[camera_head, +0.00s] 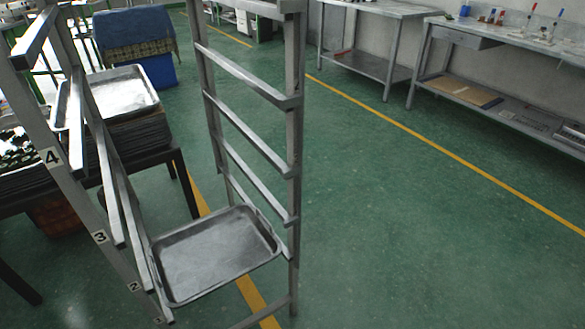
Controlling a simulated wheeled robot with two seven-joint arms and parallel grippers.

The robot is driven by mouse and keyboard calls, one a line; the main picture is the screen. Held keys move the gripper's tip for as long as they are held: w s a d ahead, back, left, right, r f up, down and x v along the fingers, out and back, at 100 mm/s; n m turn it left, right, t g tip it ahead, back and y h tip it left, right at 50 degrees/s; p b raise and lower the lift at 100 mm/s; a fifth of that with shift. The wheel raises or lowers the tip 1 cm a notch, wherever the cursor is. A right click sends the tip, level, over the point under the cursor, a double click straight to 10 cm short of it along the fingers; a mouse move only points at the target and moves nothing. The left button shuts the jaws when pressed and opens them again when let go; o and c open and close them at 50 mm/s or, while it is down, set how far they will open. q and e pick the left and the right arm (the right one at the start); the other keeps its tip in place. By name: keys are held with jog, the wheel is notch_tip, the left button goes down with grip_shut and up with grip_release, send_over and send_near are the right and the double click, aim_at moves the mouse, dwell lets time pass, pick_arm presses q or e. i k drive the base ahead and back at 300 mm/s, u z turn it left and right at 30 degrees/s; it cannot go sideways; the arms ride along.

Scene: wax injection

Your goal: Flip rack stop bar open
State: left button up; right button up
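A grey metal rack (293,150) stands close in front, left of centre. It has upright posts and several pairs of side rails. Its left post (62,182) carries number labels, with 4 highest and 3 and 2 below. A shallow metal tray (215,255) lies empty on low rails between the two sides. The upper levels in view hold no tray. I cannot clearly make out the stop bar or tell its position. The rack's top is cut off by the picture edge. Neither of my grippers is in view.
A dark table (186,185) left of the rack carries stacked trays with a metal tray (115,95) on top. A blue bin (158,72) stands behind. Steel workbenches (490,28) line the back right. The green floor (400,230) right of the rack is clear.

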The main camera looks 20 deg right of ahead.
aim_at(283, 6)
jog(key=u, duration=2.4)
jog(key=i, duration=0.8)
jog(key=z, duration=2.65)
